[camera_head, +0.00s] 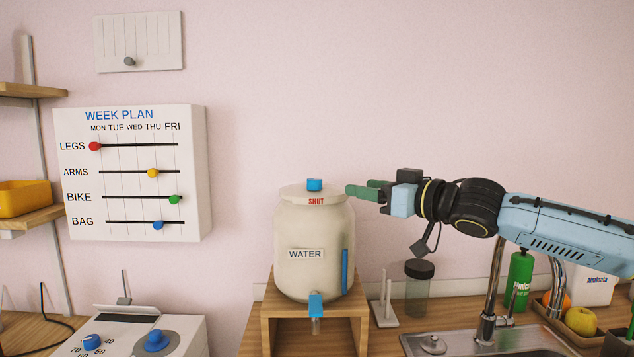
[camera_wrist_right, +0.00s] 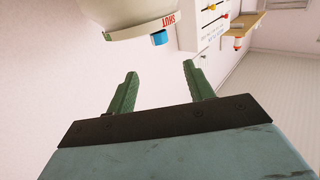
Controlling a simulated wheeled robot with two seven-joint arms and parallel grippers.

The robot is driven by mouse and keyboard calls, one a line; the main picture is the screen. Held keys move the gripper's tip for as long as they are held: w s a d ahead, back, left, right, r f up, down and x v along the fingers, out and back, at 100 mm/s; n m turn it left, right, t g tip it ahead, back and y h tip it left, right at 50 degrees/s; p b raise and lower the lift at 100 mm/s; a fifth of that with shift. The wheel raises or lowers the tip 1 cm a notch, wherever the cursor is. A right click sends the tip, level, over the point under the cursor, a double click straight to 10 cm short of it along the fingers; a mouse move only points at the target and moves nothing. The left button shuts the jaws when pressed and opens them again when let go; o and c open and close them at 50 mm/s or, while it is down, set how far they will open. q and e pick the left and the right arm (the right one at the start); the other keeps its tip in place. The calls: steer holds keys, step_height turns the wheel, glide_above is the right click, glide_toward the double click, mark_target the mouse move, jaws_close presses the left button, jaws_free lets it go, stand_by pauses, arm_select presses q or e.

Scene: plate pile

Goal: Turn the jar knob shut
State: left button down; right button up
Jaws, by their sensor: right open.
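A cream jar (camera_head: 314,235) labelled WATER stands upright on a wooden stand. Its lid (camera_head: 312,195) carries a blue knob (camera_head: 315,184) on top and the red word SHUT on its front. A blue tap (camera_head: 316,305) sits low on the jar's front. My right gripper (camera_head: 360,188) is open and empty, just right of the lid at about knob height, its green fingers pointing left. In the right wrist view, the jar (camera_wrist_right: 120,12) and blue knob (camera_wrist_right: 159,38) lie beyond the open fingertips (camera_wrist_right: 160,72), apart from them. My left gripper is not in view.
The wooden stand (camera_head: 268,305) rests on the counter. A dark-lidded glass container (camera_head: 418,295), a sink (camera_head: 480,343) with a faucet and a green bottle (camera_head: 520,280) are to the right. A week-plan board (camera_head: 130,232) hangs at left. Space above the jar is clear.

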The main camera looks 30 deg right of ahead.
steer(key=p, duration=0.4)
glide_toward(320, 181)
steer(key=x, duration=0.2)
steer(key=p+x, duration=0.1)
steer(key=x, duration=0.2)
steer(key=p+x, duration=0.1)
steer(key=x, duration=0.2)
steer(key=shift+w+r, duration=0.2)
steer(key=shift+w, duration=0.15)
steer(key=shift+w+a+f, duration=0.1)
steer(key=shift+w+a, duration=0.15)
steer(key=shift+w, duration=0.45)
steer(key=c, duration=1)
